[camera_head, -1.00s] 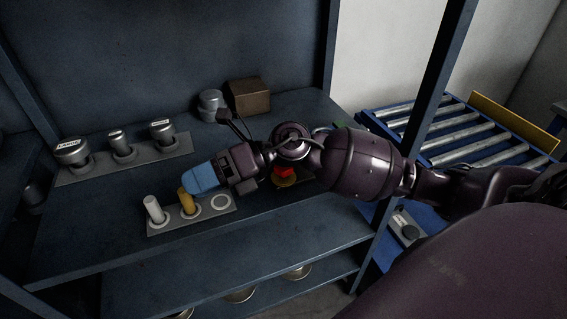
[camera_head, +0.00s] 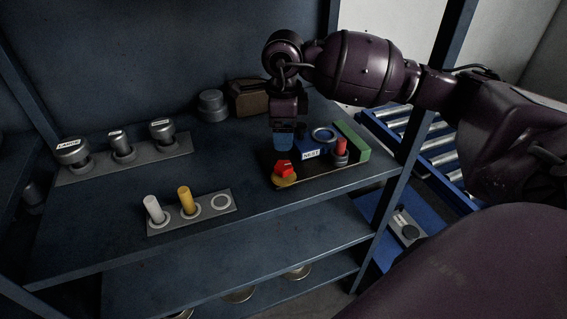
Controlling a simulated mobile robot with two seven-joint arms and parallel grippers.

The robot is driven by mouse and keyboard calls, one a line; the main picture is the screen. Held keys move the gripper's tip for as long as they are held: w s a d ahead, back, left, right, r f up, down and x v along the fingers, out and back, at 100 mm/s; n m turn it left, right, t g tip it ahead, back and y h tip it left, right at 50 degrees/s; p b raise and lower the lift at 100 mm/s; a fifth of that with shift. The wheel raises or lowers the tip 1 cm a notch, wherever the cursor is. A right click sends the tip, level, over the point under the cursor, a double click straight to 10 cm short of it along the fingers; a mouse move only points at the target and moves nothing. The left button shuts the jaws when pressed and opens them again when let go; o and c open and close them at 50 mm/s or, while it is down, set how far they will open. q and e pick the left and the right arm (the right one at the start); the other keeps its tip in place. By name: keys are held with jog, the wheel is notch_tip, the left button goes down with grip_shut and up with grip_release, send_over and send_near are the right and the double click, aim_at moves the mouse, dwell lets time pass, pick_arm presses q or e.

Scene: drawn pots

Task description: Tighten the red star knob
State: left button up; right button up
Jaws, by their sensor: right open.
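The red star knob (camera_head: 284,168) sits on a round yellow base (camera_head: 284,182) at the front left of a dark board (camera_head: 318,181) on the right part of the shelf. My right gripper (camera_head: 284,146) points down just above and behind the knob. Its blue fingers look close to the knob; I cannot tell whether they touch it. The gripper is open, and the gap between the fingers is hard to see. My left gripper is not in view.
The board also carries a blue block (camera_head: 312,150), a red peg (camera_head: 341,150) and a green bar (camera_head: 352,141). A peg strip (camera_head: 166,225) holds a white peg (camera_head: 154,210) and a yellow peg (camera_head: 186,200). A brown box (camera_head: 248,97) stands behind. The shelf centre is clear.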

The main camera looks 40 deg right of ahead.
aim_at(284, 165)
notch_tip(284, 165, down, 8)
jog(key=shift+f, duration=0.9)
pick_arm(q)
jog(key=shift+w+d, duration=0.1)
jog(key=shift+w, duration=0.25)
pick_arm(e)
jog(key=c, duration=0.9)
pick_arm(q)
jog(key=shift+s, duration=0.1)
